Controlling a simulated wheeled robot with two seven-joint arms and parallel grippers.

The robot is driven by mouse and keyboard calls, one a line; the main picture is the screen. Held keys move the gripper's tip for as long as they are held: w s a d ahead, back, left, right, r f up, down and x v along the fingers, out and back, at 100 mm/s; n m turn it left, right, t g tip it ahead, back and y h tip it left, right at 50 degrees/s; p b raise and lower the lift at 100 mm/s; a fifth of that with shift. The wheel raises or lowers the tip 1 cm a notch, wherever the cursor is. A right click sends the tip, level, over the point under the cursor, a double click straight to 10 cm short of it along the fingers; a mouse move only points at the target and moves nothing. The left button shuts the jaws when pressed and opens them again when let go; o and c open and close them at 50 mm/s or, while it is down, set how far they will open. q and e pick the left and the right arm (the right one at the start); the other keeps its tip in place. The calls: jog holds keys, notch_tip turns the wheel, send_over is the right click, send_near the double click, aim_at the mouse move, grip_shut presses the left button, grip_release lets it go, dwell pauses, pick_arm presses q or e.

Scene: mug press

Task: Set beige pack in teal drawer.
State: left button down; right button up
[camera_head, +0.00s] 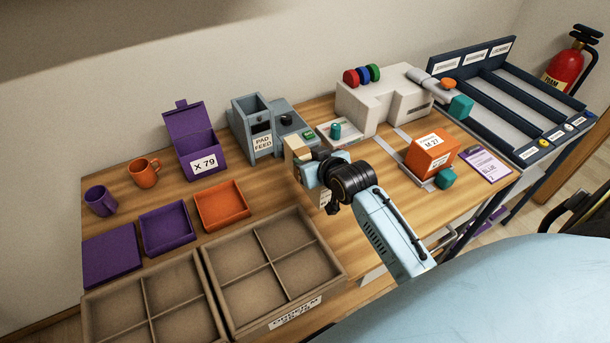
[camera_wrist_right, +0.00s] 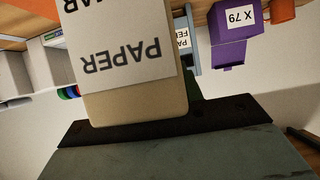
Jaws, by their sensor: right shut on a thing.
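The beige pack (camera_head: 297,146), with a white label reading PAPER, is held by my right gripper (camera_head: 312,167). The pack also fills the upper middle of the right wrist view (camera_wrist_right: 125,105), where the gripper's dark edge lies against it. My right gripper is shut on the pack and in front of the blue-grey PAD FEED unit (camera_head: 251,127), to its right. That unit has an open-topped bin and a lower block at its side. I cannot make out a clearly teal drawer. My left gripper is not in view.
A purple X 79 box (camera_head: 191,138), orange mug (camera_head: 144,173) and purple mug (camera_head: 100,201) stand at the left. Divided brown trays (camera_head: 231,329) fill the front. A white machine (camera_head: 384,104) and orange M 27 box (camera_head: 431,153) stand at the right.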

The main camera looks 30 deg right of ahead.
notch_tip(320, 180, down, 3)
jog(key=shift+w+r, duration=0.1)
jog(key=shift+f, duration=0.4)
notch_tip(320, 180, down, 3)
jog(key=shift+f+b, duration=0.15)
jog(key=shift+b, duration=0.35)
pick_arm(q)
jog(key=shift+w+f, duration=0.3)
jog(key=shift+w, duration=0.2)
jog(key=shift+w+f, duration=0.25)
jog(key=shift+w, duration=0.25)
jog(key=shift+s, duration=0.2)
pick_arm(e)
jog(key=shift+f, duration=0.15)
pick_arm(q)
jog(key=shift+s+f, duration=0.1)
pick_arm(e)
jog(key=o, duration=1.2)
